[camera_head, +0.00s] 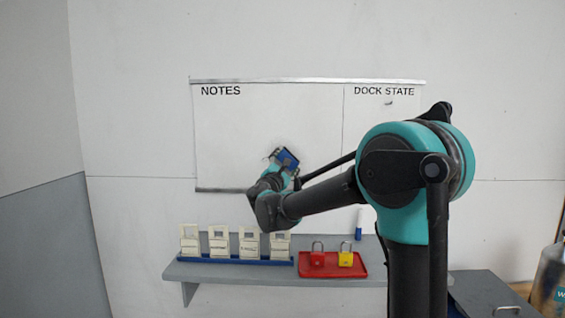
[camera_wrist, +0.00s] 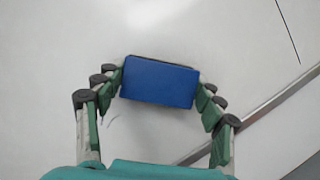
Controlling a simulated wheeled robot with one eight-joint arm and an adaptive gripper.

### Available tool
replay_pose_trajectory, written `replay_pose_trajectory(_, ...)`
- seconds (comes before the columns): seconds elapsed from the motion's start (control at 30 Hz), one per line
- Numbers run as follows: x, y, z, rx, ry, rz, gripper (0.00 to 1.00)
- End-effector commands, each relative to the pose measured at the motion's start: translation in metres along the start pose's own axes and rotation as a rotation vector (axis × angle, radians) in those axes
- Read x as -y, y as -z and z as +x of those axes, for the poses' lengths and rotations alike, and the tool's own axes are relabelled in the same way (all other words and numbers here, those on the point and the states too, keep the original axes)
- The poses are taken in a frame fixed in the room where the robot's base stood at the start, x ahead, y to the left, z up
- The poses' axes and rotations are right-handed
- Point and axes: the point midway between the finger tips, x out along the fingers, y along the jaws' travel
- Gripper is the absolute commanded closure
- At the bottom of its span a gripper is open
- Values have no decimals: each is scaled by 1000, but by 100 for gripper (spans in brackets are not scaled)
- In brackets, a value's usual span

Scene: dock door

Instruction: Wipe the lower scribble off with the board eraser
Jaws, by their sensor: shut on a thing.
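My gripper (camera_head: 284,162) is in front of the lower middle of the whiteboard's NOTES area (camera_head: 230,125). It is shut on the blue board eraser (camera_wrist: 160,84), with fingers on both short ends in the wrist view. The eraser (camera_head: 288,158) is tilted in the head view and is at or very near the board; contact cannot be told. A small dark mark is also on the board under DOCK STATE (camera_head: 389,102). Anything behind the eraser and gripper is hidden.
Below the board, a grey shelf (camera_head: 230,272) carries a blue rack (camera_head: 235,261) of several cream tags, a red tray (camera_head: 330,273) with a red padlock (camera_head: 317,258) and a yellow padlock (camera_head: 346,258). A blue-and-white upright object (camera_head: 359,224) stands behind the tray. The board's metal lower rail (camera_wrist: 255,113) crosses the wrist view.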

Motion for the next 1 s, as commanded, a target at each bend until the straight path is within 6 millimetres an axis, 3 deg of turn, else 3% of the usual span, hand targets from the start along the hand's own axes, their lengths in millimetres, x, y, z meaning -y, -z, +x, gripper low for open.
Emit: replay_pose_trajectory(1.0, -37, 33, -15, -1, 0, 0, 55)
